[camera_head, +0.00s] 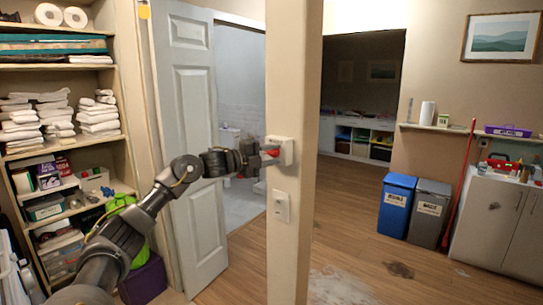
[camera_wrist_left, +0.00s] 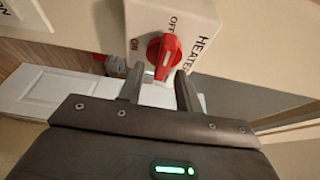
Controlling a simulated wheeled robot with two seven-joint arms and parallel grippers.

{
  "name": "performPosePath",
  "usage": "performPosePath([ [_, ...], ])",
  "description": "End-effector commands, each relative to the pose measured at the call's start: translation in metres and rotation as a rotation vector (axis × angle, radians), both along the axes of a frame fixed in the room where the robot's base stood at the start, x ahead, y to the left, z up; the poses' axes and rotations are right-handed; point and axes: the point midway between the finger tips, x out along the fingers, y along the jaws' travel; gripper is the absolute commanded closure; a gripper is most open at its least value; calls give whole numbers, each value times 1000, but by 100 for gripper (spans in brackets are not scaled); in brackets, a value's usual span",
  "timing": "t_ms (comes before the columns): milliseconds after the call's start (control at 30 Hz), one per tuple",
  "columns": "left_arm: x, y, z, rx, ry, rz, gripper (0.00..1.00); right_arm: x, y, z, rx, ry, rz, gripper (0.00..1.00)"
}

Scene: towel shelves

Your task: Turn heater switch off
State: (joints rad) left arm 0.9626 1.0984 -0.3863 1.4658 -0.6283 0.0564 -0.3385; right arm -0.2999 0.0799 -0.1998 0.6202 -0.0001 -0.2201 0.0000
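The heater switch is a white box (camera_head: 285,150) on the side of the cream post, and it also shows in the left wrist view (camera_wrist_left: 205,30). It has a red rotary knob (camera_wrist_left: 164,56) and the labels OFF, ON and HEATER. The knob's long handle lies roughly along the line towards OFF; I cannot tell its exact setting. My left gripper (camera_head: 266,152) is right at the switch. In the left wrist view its fingers (camera_wrist_left: 158,78) are apart, one on each side of the knob's near end. Contact is not clear. My right gripper is not in view.
The post (camera_head: 290,90) stands in front of me, with a second wall plate (camera_head: 282,206) below the switch. Towel shelves (camera_head: 70,150) are at left, beside a white door (camera_head: 190,130). Blue (camera_head: 396,205) and grey (camera_head: 430,212) bins stand at right. Wooden floor lies open between.

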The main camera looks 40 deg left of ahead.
Motion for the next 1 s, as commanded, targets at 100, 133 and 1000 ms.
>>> performPosePath([
  [100, -5, 2, -2, 1, 0, 1, 65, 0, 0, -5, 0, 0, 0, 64],
  [133, -8, 4, -3, 2, -1, 1, 65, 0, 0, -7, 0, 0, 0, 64],
  [1000, -101, 38, 1, 0, 0, 1, 65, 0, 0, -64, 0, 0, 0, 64],
])
